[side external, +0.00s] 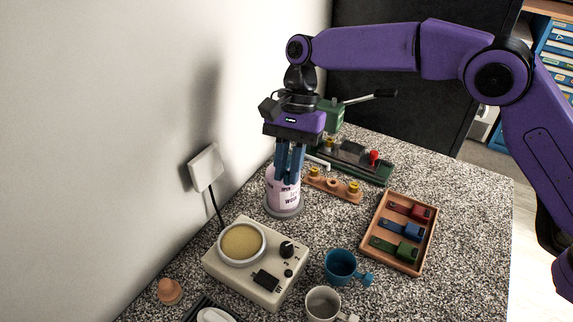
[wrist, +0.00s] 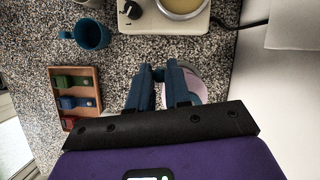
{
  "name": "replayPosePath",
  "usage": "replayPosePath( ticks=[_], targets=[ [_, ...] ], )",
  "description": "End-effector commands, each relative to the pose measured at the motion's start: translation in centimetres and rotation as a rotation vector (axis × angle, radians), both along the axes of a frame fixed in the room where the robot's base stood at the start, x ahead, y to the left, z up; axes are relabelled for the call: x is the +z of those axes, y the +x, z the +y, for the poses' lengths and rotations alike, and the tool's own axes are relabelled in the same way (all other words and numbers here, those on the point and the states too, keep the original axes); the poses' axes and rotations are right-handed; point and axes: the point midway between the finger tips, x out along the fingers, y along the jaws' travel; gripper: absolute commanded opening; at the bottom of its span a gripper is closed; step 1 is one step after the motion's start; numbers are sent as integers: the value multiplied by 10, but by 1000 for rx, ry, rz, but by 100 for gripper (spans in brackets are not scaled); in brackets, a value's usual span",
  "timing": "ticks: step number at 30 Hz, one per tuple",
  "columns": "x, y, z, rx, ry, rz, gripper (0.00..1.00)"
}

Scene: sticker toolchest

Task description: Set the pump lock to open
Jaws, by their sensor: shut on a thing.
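The pump bottle (side external: 283,197) stands upright on the speckled counter, pale pink with dark lettering and a grey base. My gripper (side external: 289,178) points straight down over it, its blue fingers close together at the bottle's top. The fingers hide the pump head and its lock, so the lock's setting cannot be read. A thin white spout-like piece (side external: 318,161) shows just right of the fingers. In the wrist view the fingers (wrist: 159,72) are close together, shut on the pump top, with the round pink bottle (wrist: 196,86) partly hidden behind the right finger.
A cream device (side external: 262,285) with a round pan and knob stands in front. A blue mug (side external: 341,266) and white mug (side external: 322,304) are to its right. A wooden tray (side external: 432,237) of coloured blocks, a wooden peg rack (side external: 320,187) and a green-based apparatus (side external: 376,178) lie right. The wall is close on the left.

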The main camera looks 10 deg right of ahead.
Motion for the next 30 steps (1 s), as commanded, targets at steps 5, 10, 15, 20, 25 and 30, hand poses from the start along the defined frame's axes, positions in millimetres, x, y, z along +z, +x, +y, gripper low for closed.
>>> replayPosePath(
  ticks=[5,10,15,20,25,30],
  targets=[
    [0,2,-4,0,-6,1,0],
    [0,2,-5,-2,-7,1,0],
    [0,2,-4,-2,-6,2,42],
    [0,1,-3,0,-5,1,42],
    [4,3,-3,1,-3,-1,42],
    [24,10,-8,-1,-1,-3,42]
  ],
)
